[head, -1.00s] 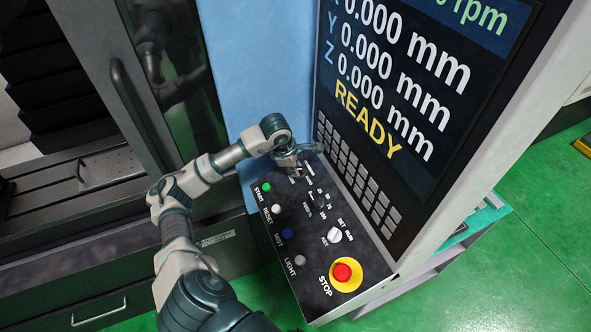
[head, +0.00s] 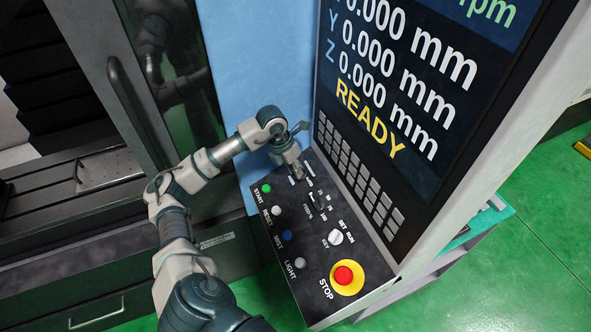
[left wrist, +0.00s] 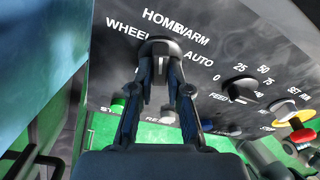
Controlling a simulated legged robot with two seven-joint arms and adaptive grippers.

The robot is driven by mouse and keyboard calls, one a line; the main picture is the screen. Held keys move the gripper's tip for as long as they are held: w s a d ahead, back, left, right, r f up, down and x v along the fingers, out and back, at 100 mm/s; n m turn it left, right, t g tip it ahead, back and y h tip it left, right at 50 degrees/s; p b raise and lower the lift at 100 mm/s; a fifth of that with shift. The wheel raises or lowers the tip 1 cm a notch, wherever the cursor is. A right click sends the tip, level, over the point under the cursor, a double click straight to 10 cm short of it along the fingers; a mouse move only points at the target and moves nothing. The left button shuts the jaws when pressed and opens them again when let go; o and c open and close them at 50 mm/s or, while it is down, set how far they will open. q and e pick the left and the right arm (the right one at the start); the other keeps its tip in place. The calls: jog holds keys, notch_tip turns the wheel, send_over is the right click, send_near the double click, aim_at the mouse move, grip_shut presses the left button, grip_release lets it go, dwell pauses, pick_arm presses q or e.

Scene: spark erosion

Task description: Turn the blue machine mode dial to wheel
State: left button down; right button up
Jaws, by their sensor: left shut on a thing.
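The mode dial (left wrist: 158,46) is a dark, rounded knob on the sloped control panel, at the top centre of the left wrist view. The words WHEEL, HOME, WARM and AUTO are printed in an arc around it, with WHEEL at the left. I cannot make out its blue colour or which word it points to. My left gripper (left wrist: 162,72) is shut on the dial, one dark finger on each side. In the head view my left gripper (head: 299,172) covers the dial at the panel's far end. My right gripper is not in view.
The panel also holds a FEED knob (head: 318,204), a white KEY switch (head: 335,237), a red STOP button (head: 344,274) and a column of buttons, START green (head: 266,188) at its top. The READY screen (head: 400,85) and its keys (head: 350,170) rise just right of my gripper.

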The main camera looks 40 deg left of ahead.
pick_arm(q)
jog(key=n, duration=0.3)
jog(key=n+h, duration=0.1)
jog(key=shift+s+f, duration=0.15)
jog(key=shift+f, duration=0.1)
jog(key=n, duration=0.4)
jog(key=shift+d+h, duration=0.1)
jog(key=shift+h, duration=0.2)
jog(key=shift+n, duration=0.4)
jog(key=c, duration=1.1)
grip_release()
jog(key=shift+s, duration=0.1)
jog(key=shift+r, duration=0.1)
jog(key=shift+w+r, duration=0.1)
jog(key=shift+w, duration=0.1)
